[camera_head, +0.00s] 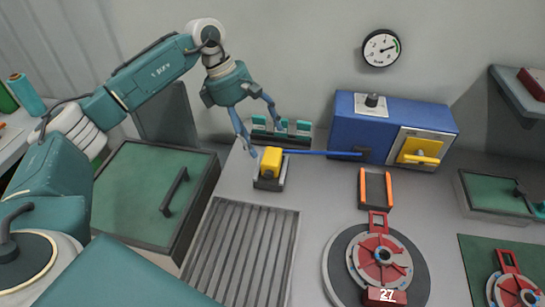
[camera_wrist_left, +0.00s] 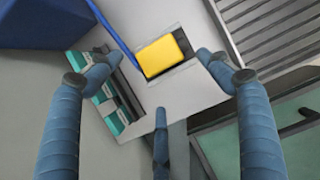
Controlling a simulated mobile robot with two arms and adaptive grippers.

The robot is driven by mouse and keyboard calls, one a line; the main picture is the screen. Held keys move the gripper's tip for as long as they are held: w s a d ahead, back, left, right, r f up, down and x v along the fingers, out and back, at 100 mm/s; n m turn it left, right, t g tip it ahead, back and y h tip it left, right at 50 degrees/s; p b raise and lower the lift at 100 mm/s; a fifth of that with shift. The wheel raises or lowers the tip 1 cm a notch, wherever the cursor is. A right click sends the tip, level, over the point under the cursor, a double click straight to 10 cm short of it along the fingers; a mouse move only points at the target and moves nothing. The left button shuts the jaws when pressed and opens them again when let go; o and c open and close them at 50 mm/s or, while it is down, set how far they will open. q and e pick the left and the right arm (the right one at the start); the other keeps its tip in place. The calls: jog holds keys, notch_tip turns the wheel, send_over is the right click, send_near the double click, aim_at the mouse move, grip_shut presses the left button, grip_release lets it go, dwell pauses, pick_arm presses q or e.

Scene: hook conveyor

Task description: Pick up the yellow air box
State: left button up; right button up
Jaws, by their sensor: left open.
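The yellow air box (camera_head: 271,162) sits on a small dark base (camera_head: 268,182) on the grey worktop, and a blue hose or rod runs from it toward the blue machine. My left gripper (camera_head: 264,137) is open and empty, fingers pointing down, just above and behind the yellow box. In the left wrist view the yellow box (camera_wrist_left: 163,56) lies beyond the spread fingers of my left gripper (camera_wrist_left: 158,82), apart from them. My right gripper is not in view.
A teal-and-black rack (camera_head: 283,132) stands close behind the box. The blue machine (camera_head: 395,125) with a yellow handle is to the right. A ribbed grey tray (camera_head: 240,250) lies in front. A red round fixture (camera_head: 380,256) and an orange-sided holder (camera_head: 375,190) stand farther right.

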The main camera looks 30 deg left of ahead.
aim_at(268, 155)
pick_arm(q)
jog(key=shift+d+f, duration=0.3)
jog(key=shift+f, duration=0.35)
jog(key=p+x, duration=0.2)
jog(key=x, duration=0.2)
jog(key=shift+f+p, duration=0.25)
jog(key=shift+p, duration=0.1)
jog(key=shift+d+f, duration=0.15)
jog(key=shift+f, duration=0.25)
jog(key=shift+w, duration=0.1)
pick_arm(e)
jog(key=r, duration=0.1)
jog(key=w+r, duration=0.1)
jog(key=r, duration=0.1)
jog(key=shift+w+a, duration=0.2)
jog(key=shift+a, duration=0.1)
pick_arm(q)
jog(key=c, duration=1.3)
jog(key=shift+c, duration=1.2)
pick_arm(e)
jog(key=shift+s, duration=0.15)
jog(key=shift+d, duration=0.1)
